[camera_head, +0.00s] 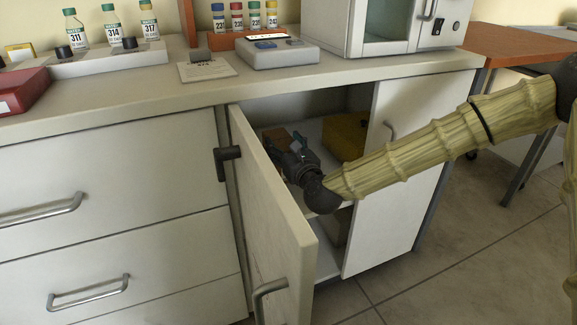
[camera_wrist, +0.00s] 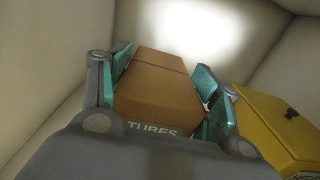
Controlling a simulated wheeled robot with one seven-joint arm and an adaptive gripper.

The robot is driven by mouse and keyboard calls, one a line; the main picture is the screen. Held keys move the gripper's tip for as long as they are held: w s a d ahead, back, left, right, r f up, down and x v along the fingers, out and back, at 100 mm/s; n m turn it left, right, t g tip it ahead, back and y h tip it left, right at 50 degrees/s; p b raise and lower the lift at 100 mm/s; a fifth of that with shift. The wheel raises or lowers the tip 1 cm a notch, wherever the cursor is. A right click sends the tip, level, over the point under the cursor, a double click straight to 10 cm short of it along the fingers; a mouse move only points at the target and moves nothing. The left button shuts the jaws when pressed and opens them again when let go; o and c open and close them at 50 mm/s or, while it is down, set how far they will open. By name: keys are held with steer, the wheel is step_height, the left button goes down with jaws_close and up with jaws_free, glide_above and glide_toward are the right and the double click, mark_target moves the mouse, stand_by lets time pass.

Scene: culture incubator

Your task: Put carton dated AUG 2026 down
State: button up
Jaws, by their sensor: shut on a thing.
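A brown carton (camera_wrist: 153,88) with "TUBES" printed on it sits between the teal pads of my gripper (camera_wrist: 163,90) in the wrist view. No date can be read on it. In the head view my gripper (camera_head: 290,150) reaches through the open cabinet door, shut on the carton (camera_head: 277,138), which is largely hidden behind the fingers. The carton is over the upper shelf (camera_head: 312,133); whether it touches the shelf I cannot tell.
A yellow box (camera_head: 345,135) stands on the same shelf to the right; it also shows close to the right finger in the wrist view (camera_wrist: 275,130). The open door (camera_head: 272,225) stands left of my arm. Another box (camera_head: 337,226) is on the lower level.

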steer(key=shift+f+b, duration=0.95)
steer(key=shift+f, duration=1.5)
steer(key=shift+f, duration=0.15)
steer(key=o, duration=1.3)
steer(key=shift+c, duration=0.2)
steer(key=shift+s+d, duration=0.15)
steer(key=shift+s, duration=0.05)
steer(key=p+v, duration=0.4)
steer(key=v, duration=0.7)
steer(key=shift+s+p, duration=0.3)
steer(key=shift+p, duration=0.05)
